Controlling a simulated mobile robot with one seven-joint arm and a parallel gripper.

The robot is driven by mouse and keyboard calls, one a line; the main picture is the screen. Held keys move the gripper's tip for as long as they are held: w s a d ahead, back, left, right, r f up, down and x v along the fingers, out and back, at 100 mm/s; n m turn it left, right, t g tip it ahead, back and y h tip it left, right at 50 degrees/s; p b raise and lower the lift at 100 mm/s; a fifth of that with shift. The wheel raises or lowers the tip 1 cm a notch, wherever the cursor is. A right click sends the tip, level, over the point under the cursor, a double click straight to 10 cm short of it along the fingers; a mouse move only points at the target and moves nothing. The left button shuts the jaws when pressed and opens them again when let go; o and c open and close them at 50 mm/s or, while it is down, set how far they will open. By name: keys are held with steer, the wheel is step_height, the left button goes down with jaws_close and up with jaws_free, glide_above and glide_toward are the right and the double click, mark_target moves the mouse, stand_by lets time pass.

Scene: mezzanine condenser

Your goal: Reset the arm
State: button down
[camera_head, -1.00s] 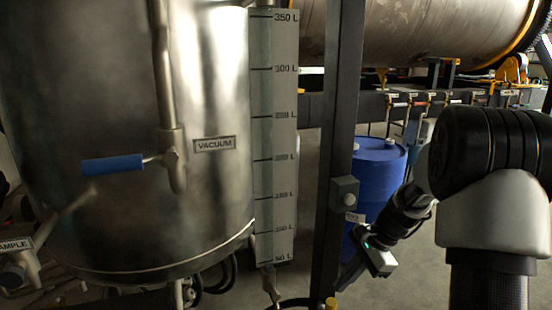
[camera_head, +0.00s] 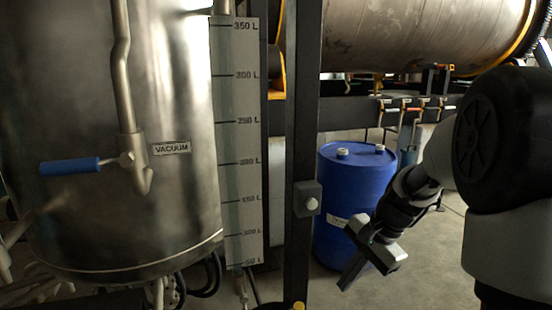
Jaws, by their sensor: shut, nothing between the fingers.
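My arm (camera_head: 505,170) comes in from the right edge, with its dark round joint high and a pale link below it. My gripper (camera_head: 351,274) hangs at the lower middle right, pointing down and to the left. It is shut and empty. In the picture it overlaps the front of the blue drum (camera_head: 345,190); I cannot tell the exact gap between them. It is apart from the dark upright post (camera_head: 301,130) to its left.
A steel tank with a VACUUM label (camera_head: 171,148) and blue-handled valve (camera_head: 70,166) fills the left. A litre scale (camera_head: 238,150) stands beside it. A large horizontal cylinder (camera_head: 400,35) runs across the top right, above several small valves. Grey floor (camera_head: 425,270) is open at lower right.

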steer(key=s+a+r+n+t+h, duration=0.1)
steer(key=s+r+n+t+h, duration=0.1)
steer(key=s+r+n, duration=0.6)
steer(key=s+a+r+n+t+h, duration=0.1)
steer(key=s+r+n+t+h, duration=0.3)
steer(key=s, duration=0.7)
step_height(320, 180, up, 14)
steer(key=g+y+p, duration=0.1)
steer(key=y+p, duration=0.1)
steer(key=p, duration=1.1)
steer(key=shift+s+g, duration=0.3)
steer(key=shift+s, duration=0.15)
